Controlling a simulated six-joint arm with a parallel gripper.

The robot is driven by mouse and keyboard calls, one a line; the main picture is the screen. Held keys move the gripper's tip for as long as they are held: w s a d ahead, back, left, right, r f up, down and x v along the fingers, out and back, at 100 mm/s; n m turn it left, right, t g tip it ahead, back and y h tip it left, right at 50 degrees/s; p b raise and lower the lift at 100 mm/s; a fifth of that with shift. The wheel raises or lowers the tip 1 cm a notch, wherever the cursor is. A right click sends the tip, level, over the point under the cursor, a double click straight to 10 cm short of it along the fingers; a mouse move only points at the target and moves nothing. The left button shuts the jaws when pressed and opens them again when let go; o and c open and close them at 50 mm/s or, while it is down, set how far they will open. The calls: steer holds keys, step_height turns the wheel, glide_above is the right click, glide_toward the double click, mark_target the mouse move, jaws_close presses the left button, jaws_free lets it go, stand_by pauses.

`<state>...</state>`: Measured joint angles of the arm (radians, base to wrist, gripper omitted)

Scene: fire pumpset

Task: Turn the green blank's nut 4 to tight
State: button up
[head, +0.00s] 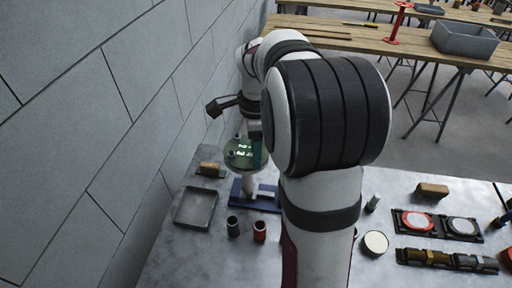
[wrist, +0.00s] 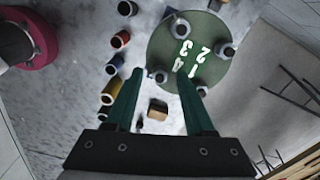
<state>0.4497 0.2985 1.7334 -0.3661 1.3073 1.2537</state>
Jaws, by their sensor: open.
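The green blank (head: 240,153) is a round disc on a pale upright pipe (head: 248,184) with a blue base (head: 236,193). In the wrist view the green blank (wrist: 168,50) fills the upper middle-right. It bears white digits and several grey nuts on studs around its rim. A nut shows between the fingertips and another beside the right finger. Nothing is held. In the head view my arm hides most of the gripper.
A grey wall (head: 90,120) stands close on the left. A shallow tray (head: 195,207), a dark cylinder (head: 233,227) and a red cylinder (head: 260,231) stand nearby. A brown block (head: 209,168) lies behind the tray. Red and white round parts (head: 415,220) lie at right.

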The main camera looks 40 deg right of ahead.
step_height(320, 180, up, 16)
stand_by(0.3)
steer(key=shift+f, duration=0.1)
steer(key=s+a+f+n+y, duration=0.1)
steer(key=s+a+f+n, duration=0.6)
steer(key=s+a+n, duration=0.2)
steer(key=s+a+f+n, duration=0.8)
steer(key=s+a+n, duration=0.1)
steer(key=s+a, duration=0.2)
steer(key=shift+s+f+y, duration=0.25)
steer(key=shift+s+y, duration=0.15)
steer(key=shift+s, duration=0.35)
